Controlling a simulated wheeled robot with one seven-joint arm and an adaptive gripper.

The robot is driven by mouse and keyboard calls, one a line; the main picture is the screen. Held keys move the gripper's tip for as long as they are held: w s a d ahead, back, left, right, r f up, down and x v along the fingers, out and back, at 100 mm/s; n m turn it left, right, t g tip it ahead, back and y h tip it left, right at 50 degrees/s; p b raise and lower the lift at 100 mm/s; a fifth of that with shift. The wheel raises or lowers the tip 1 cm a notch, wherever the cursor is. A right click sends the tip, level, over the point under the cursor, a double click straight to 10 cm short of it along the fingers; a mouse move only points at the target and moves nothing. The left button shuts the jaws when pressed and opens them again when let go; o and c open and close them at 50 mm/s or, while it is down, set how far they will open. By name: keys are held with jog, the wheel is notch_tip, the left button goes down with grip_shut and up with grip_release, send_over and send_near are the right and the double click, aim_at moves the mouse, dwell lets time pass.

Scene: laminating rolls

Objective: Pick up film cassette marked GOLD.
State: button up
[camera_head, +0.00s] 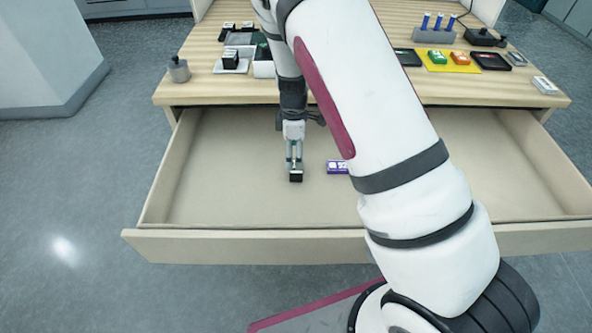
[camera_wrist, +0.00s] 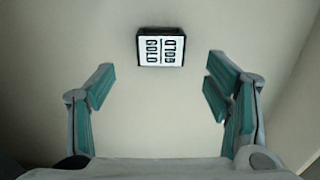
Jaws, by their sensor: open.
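The film cassette marked GOLD (camera_wrist: 161,47) is a small black block with a white label bearing the word twice. In the wrist view it lies on the drawer floor, ahead of and between the finger lines. My gripper (camera_wrist: 160,88) is open and empty, with teal pads on both sides and a clear gap. In the head view my gripper (camera_head: 294,161) points down into the open drawer, and a dark block, the cassette (camera_head: 296,177), shows right at its fingertips. I cannot tell the exact height between them.
A purple cassette (camera_head: 337,167) lies in the drawer to the right, partly near my arm. The drawer (camera_head: 220,180) is otherwise bare, with its front wall (camera_head: 250,245) nearest. On the desktop (camera_head: 300,90) stand a weight (camera_head: 179,70), a yellow mat (camera_head: 437,68) and blue tubes in a rack (camera_head: 432,36).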

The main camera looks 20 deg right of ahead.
aim_at(295, 176)
jog(key=shift+f, duration=3.2)
jog(key=c, duration=1.3)
